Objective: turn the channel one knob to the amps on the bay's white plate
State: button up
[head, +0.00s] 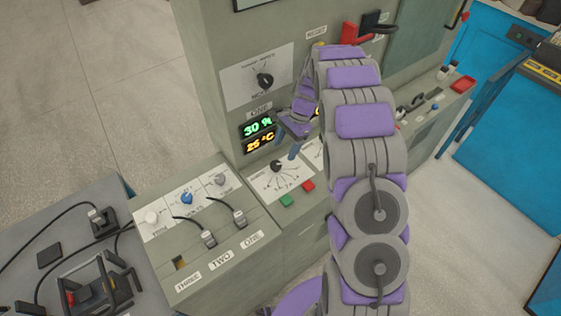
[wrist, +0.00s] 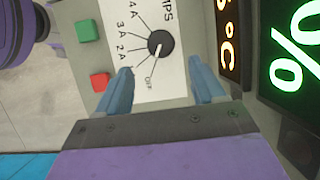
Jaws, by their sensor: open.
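The channel one knob (head: 276,166) is a round black knob on a white amps dial plate (head: 262,184) below the lit displays. I cannot make out a bay plate giving the amps.
A green button (head: 287,201) and a red button (head: 308,187) lie beside the dial. Displays read 30 % (head: 257,126) and 25 °C (head: 259,143). A selector plate (head: 240,88) is above. The left console (head: 205,270) has several knobs and cables. My arm hides the panel's middle.

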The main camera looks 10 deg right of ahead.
aim_at(276, 163)
jog(key=a+f, duration=0.2)
jog(key=f, duration=0.1)
jog(key=s+a+f+b, duration=0.1)
jog(key=a+f, duration=0.1)
jog(key=shift+f, duration=0.1)
jog(key=shift+d+f, duration=0.1)
jog(key=shift+f, duration=0.15)
jog(key=shift+d+f, duration=0.15)
jog(key=shift+d, duration=0.45)
jog(key=shift+a, duration=0.65)
jog(key=c, duration=0.5)
jog(key=shift+d, duration=0.25)
jog(key=c, duration=0.5)
